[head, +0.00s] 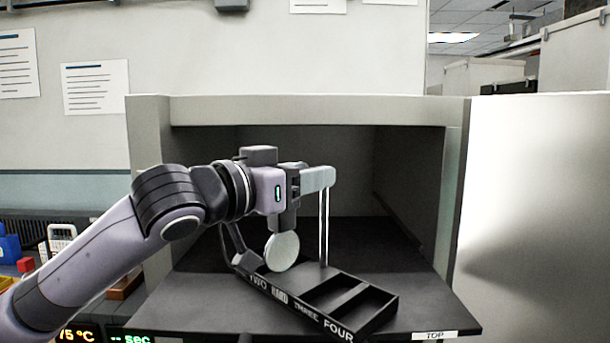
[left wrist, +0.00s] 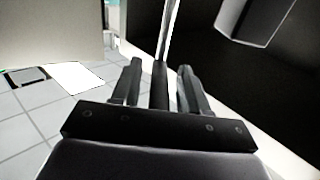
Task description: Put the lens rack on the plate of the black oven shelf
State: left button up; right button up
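The lens rack (head: 365,311) is a long black tray with open compartments, labelled TWO, HARD, THREE and FOUR, with thin light uprights. It lies diagonally over the plate (head: 215,308) of the black oven shelf; its near right end reaches the plate's front edge. I cannot tell for sure that it rests flat. A pale round disc (head: 283,251) shows at its left part. My left gripper (head: 320,178) is at the top of the uprights. In the left wrist view its fingers (left wrist: 160,85) stand either side of a thin bar, with narrow gaps visible. My right gripper is not seen.
The grey oven frame (head: 310,110) surrounds the dark cavity on top and both sides. A bright white panel (head: 530,200) stands at the right. A TOP label (head: 434,335) is on the plate's front edge. Plate room is free left of the rack.

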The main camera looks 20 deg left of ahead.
pick_arm(q)
jog(key=b+v, duration=0.2)
jog(key=v, duration=1)
jog(key=shift+r, duration=0.1)
dwell(0.4)
